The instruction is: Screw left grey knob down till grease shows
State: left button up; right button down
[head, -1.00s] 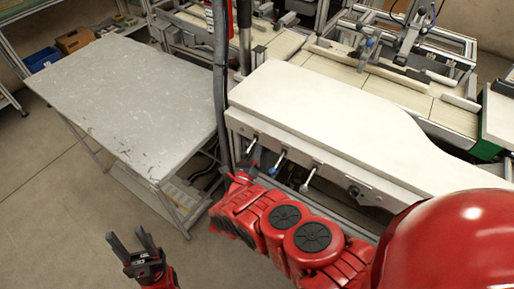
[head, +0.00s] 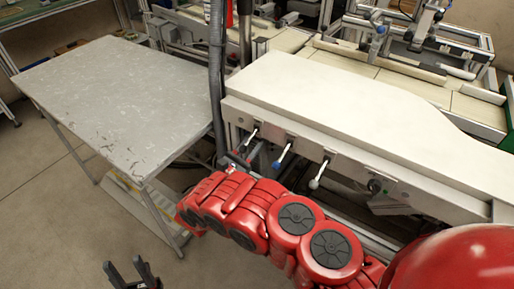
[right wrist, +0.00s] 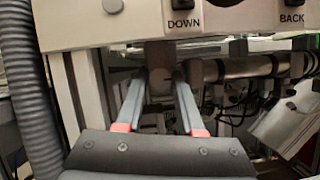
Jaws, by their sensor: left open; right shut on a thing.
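In the right wrist view, my right gripper (right wrist: 160,78) has its two grey fingers on either side of a small grey knob (right wrist: 160,88) under the pale panel of the machine. The gripper is shut on this knob, whose outline is dim and partly hidden between the fingers. In the head view, the right gripper (head: 238,159) is small and dark at the end of my red arm, under the panel's left end; the knob cannot be made out there. My left gripper (head: 135,276) is open and empty at the bottom edge, over the floor.
A thick grey hose (right wrist: 38,85) runs close by on the left. A scuffed metal table (head: 110,95) stands left.

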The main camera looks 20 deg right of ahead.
jog(key=shift+w+a+r+m+g+y+b, duration=0.1)
jog(key=shift+m+g+y+b, duration=0.15)
jog(key=shift+m+g+b, duration=2.1)
jog(key=shift+r+m+g+y+b, duration=0.15)
jog(key=shift+m+b, duration=0.55)
jog(key=shift+m, duration=3.4)
jog(key=shift+w+a+f+m+g+y+b, duration=0.1)
jog(key=shift+m+g+y+b, duration=0.2)
jog(key=shift+m+g+b, duration=2.05)
jog(key=shift+m+t+p, duration=0.9)
jog(key=shift+m+t, duration=0.15)
jog(key=shift+m, duration=0.05)
jog(key=c, duration=0.5)
grip_release()
jog(key=shift+r, duration=0.1)
